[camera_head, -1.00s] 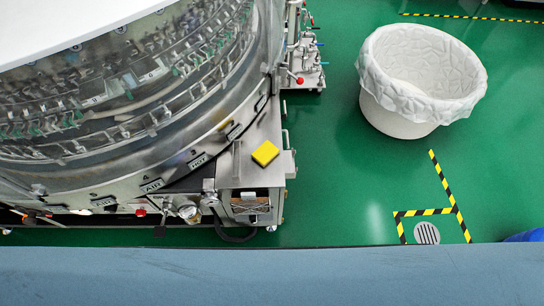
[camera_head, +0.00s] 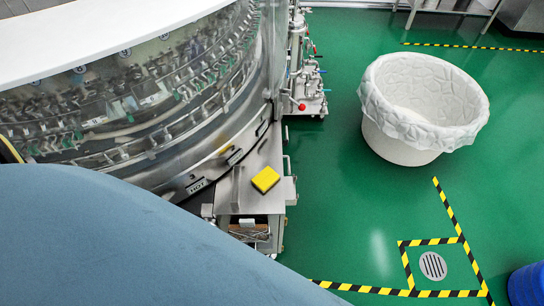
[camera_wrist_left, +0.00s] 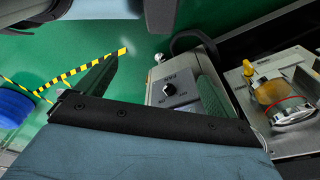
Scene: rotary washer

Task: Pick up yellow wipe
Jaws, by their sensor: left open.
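The yellow wipe (camera_head: 265,179) lies flat on a small metal ledge (camera_head: 244,200) beside the round washer, near the middle of the head view. Nothing touches it there. My left gripper (camera_wrist_left: 155,68) shows in the left wrist view with its dark fingers spread apart and nothing held between them. The wipe does not show in the left wrist view. My left gripper is not seen in the head view, where my blue-grey covered arm fills the lower left. My right gripper is in neither view.
The large round washer (camera_head: 150,110) fills the upper left. A white-lined bin (camera_head: 420,100) stands on the green floor to the right. A floor drain (camera_head: 433,265) and a blue object (camera_head: 527,284) are at the lower right. A control box with a knob (camera_wrist_left: 170,88) is near the gripper.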

